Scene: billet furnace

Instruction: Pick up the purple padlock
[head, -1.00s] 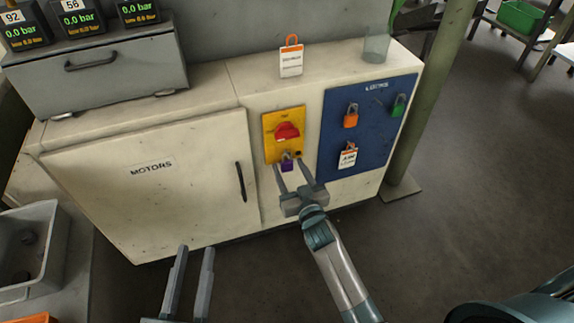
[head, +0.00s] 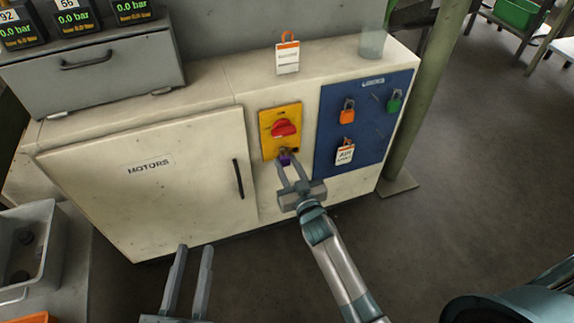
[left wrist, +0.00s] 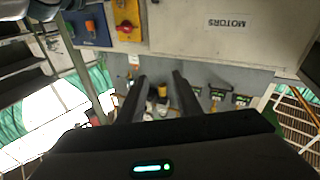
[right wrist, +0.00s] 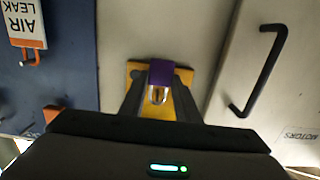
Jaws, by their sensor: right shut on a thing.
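The small purple padlock (head: 285,159) is at the lower edge of the yellow switch plate (head: 267,141), just below the red rotary switch (head: 284,128). My right gripper (head: 291,163) reaches it from below and is shut on it. In the right wrist view, the purple body (right wrist: 169,73) sits between the two fingers, with its metal shackle in front of the yellow plate. I cannot tell whether the shackle is still through the plate. My left gripper (head: 194,247) is open and empty, low in front of the cabinet.
A blue board (head: 333,116) right of the switch holds an orange padlock (head: 347,112), a green padlock (head: 394,103) and a white tag (head: 345,153). Another tag (head: 288,57) and a clear cup (head: 372,44) stand on the cabinet. A door handle (head: 238,179) is left of the switch.

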